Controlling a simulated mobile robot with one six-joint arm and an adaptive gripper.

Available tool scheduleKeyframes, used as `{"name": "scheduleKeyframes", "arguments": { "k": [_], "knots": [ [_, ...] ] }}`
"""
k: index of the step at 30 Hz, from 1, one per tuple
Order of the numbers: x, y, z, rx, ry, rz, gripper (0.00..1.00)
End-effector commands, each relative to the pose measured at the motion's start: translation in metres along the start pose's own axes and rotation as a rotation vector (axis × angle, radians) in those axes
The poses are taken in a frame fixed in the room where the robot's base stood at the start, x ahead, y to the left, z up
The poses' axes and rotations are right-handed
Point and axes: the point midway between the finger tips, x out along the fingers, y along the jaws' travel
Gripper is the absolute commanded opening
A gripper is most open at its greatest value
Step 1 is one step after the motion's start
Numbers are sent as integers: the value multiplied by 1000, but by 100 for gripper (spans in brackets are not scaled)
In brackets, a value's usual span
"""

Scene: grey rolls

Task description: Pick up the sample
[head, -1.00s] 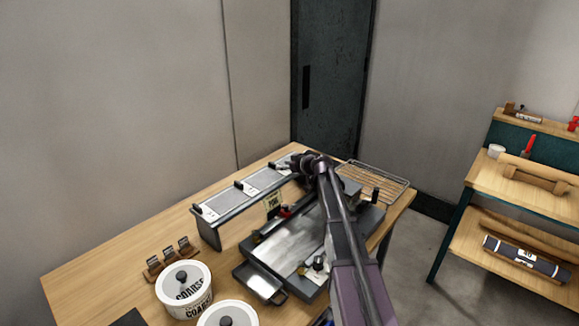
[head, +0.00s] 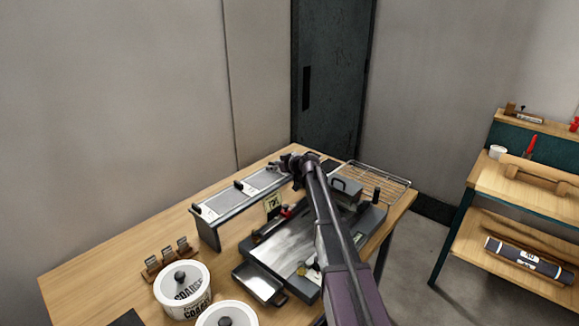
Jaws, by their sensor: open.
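My arm reaches from the lower right over the wooden table. My gripper (head: 287,164) is at the far end of the long grey unit (head: 240,190) with panels and black knobs. It is small and dark here, and its fingers are partly hidden by my wrist. I see nothing held in it. I cannot tell which thing is the sample. A flat grey machine (head: 290,250) with a metal bed lies under my arm. A grey box with a handle (head: 346,190) stands at its far end, right of my arm. A small yellowish piece (head: 301,270) is on the machine's near part.
White lidded pots (head: 183,291) stand at the table's front, beside a small wooden rack (head: 166,262). A metal tray (head: 260,284) is at the machine's near edge. A wire rack (head: 378,178) lies at the far right corner. Shelves (head: 520,185) stand at right. The table's left is mostly clear.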

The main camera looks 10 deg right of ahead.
Motion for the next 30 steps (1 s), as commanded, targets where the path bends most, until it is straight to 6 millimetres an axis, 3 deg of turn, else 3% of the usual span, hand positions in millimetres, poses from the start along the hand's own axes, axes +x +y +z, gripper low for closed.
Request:
{"name": "scheduleKeyframes", "arguments": {
  "k": [14,15,21,30],
  "knots": [
    [-1,0,0,0,0,1,57],
    [-1,0,0,0,0,1,54],
    [-1,0,0,0,0,1,0],
    [-1,0,0,0,0,1,0]
  ]
}}
